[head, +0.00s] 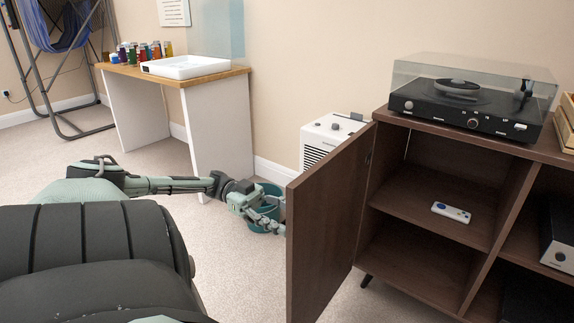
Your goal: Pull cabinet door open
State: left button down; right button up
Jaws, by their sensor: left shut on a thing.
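A dark brown wooden cabinet (395,262) stands at the right in the head view. Its left door (328,228) is swung well open and points out toward me, with its outer face to the left. Its shelves inside are in plain view. My left gripper (280,226) is at the door's outer face, near its free edge. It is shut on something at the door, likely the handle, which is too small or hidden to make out. My right gripper is not in view.
A turntable (470,98) with a clear lid sits on the cabinet. A white remote (451,212) lies on the shelf inside. A teal bin (268,205) stands behind my gripper, and a white heater (327,137) behind the door. A white desk (218,135) stands at the back left. Carpet at left is clear.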

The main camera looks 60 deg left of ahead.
pick_arm(q)
jog(key=shift+f, duration=0.1)
jog(key=c, duration=0.6)
grip_release()
jog(key=shift+c, duration=0.2)
jog(key=shift+a, duration=0.1)
jog(key=v, duration=0.7)
jog(key=shift+a, duration=0.15)
jog(key=shift+s, duration=0.1)
